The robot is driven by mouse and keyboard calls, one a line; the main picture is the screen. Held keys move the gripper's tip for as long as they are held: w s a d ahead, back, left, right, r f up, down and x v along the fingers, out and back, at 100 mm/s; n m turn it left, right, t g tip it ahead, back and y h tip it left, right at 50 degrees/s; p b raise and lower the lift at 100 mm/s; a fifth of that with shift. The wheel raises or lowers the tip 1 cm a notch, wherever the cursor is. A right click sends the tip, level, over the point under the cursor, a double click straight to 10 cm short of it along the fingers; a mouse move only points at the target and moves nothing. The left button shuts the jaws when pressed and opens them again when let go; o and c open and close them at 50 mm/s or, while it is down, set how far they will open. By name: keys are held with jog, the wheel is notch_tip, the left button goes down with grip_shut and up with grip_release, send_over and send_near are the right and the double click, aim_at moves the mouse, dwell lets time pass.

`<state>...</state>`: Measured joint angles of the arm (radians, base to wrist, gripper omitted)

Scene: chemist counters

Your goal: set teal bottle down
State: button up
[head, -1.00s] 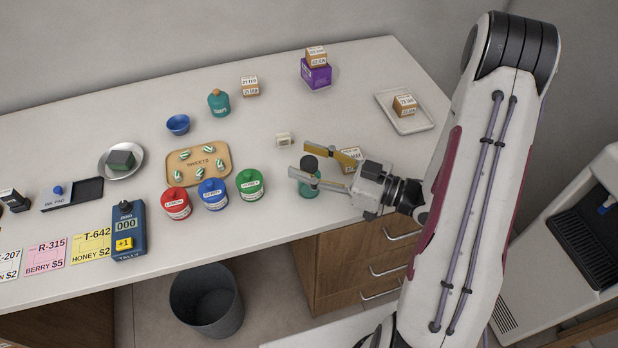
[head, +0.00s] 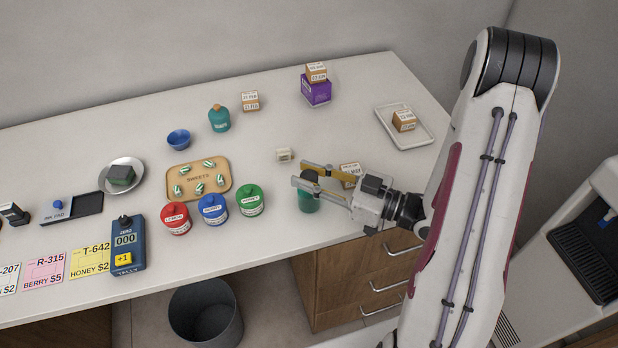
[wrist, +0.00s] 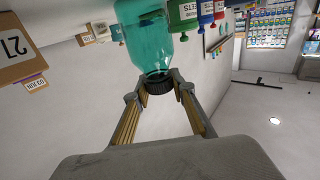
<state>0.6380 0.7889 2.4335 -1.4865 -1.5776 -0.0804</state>
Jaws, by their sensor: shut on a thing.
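The teal bottle (head: 308,203) with a black cap is near the counter's front edge, right of the green jar. It looks upright; whether its base touches the counter is hard to tell. My gripper (head: 298,174) is shut on its cap, one finger on each side, hiding part of the bottle's top. In the wrist view the teal bottle (wrist: 150,40) appears upside down, with its black cap (wrist: 158,87) between my fingertips. Another teal bottle (head: 219,120), with an orange-brown stopper, stands farther back on the counter.
Green (head: 249,202), blue (head: 213,210) and red (head: 176,220) jars stand left of the held bottle. A small box (head: 350,171) is close behind my gripper. A cream block (head: 284,155) lies behind the bottle. Bare counter lies toward the back, around the purple box (head: 316,91).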

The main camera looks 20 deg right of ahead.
jog(key=shift+r, duration=4.8)
jog(key=shift+a, duration=0.1)
jog(key=shift+a, duration=0.55)
jog(key=w+a+g, duration=0.1)
jog(key=w+a, duration=0.9)
jog(key=w, duration=0.2)
jog(key=w+d+t, duration=0.1)
jog(key=w, duration=0.1)
jog(key=w+d+t, duration=0.1)
jog(key=w, duration=0.1)
jog(key=shift+r+m+h, duration=0.15)
jog(key=shift+m+h, duration=0.25)
